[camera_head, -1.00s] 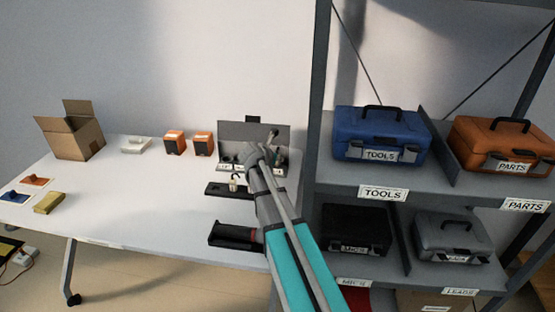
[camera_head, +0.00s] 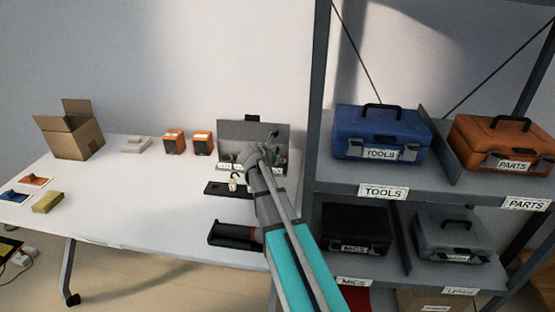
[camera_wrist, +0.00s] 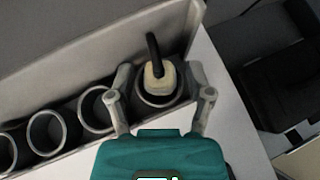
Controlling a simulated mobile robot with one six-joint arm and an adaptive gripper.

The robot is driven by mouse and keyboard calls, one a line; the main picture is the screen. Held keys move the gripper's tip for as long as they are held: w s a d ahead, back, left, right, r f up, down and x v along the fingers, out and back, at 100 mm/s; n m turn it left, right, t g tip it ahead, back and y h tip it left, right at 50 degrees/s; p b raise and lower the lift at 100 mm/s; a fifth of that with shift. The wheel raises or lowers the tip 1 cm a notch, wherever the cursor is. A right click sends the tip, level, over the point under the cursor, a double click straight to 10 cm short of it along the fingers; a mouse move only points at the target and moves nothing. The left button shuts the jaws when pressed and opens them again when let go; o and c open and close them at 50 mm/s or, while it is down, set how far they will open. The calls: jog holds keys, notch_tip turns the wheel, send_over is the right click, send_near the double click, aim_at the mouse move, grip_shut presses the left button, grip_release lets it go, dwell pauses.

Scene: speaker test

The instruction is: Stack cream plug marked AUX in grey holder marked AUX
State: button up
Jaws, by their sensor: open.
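A cream plug (camera_wrist: 160,82) with a black cable standing up from it shows in the wrist view. It sits in the mouth of the rightmost round grey holder (camera_wrist: 160,102), its lower part hidden inside. I cannot read any AUX marking on plug or holder. My gripper (camera_wrist: 160,76) is open, one finger on each side of the plug, with visible gaps beside it. In the head view my gripper (camera_head: 268,142) is at the grey rack (camera_head: 238,130) at the back of the table, and the arm covers part of the rack.
Several empty round holders (camera_wrist: 47,131) line up to the left. A black tray (camera_head: 216,188) with a cream item (camera_head: 233,181) lies in front of the rack. A black object (camera_head: 232,238) is nearer. The shelf (camera_head: 318,120) stands close on the right. The table's middle is clear.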

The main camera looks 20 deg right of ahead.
jog(key=shift+r, duration=0.2)
jog(key=shift+r+p, duration=0.2)
jog(key=shift+p, duration=0.1)
jog(key=p+v, duration=0.6)
jog(key=v, duration=0.6)
jog(key=shift+p, duration=0.35)
jog(key=shift+f, duration=0.1)
jog(key=s+a+r+m+g+y+p, duration=0.1)
jog(key=s+a+m+g+y+p, duration=0.2)
jog(key=s+a+m, duration=0.4)
jog(key=s+a+r+m+g+y+p, duration=0.2)
jog(key=s+a+m+y+p, duration=0.4)
jog(key=s+m, duration=0.7)
jog(key=a+m+g+p, duration=0.1)
jog(key=m+p, duration=0.1)
jog(key=m, duration=0.2)
jog(key=shift+r+m+p, duration=0.3)
jog(key=shift+m, duration=0.1)
jog(key=shift+s+a, duration=0.1)
jog(key=shift+s, duration=0.05)
